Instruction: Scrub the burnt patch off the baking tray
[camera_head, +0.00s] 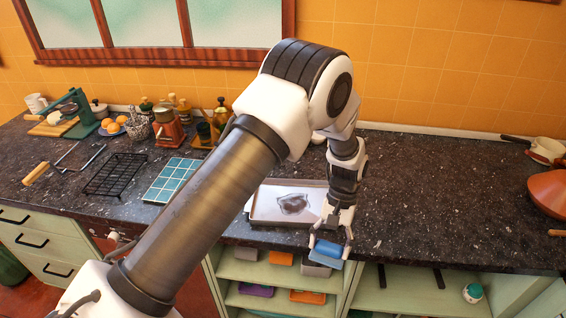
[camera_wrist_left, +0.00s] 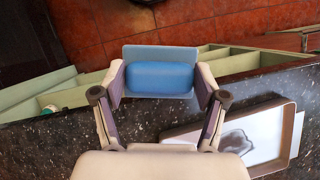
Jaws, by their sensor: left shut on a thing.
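The baking tray (camera_head: 268,212) lies on the dark counter, with a dark burnt patch (camera_head: 294,203) near its middle. In the left wrist view the tray (camera_wrist_left: 286,140) is at the lower right, partly hidden by my gripper, and part of the patch (camera_wrist_left: 236,142) shows. My left gripper (camera_head: 328,246) is shut on a blue scrubber (camera_head: 328,250), which has a lighter blue flat plate. The scrubber (camera_wrist_left: 160,77) sits between both fingers in the left wrist view. It is held beside the tray's right front corner, near the counter's front edge, apart from the patch. My right gripper is not seen.
A blue tiled mat (camera_head: 172,180) and a black wire rack (camera_head: 117,174) lie left of the tray. Jars, a grinder (camera_head: 168,127) and a plate of oranges (camera_head: 112,127) stand at the back left. A pan (camera_head: 546,150) and an orange-brown lid (camera_head: 550,190) are far right. The counter (camera_head: 430,200) right of the tray is clear.

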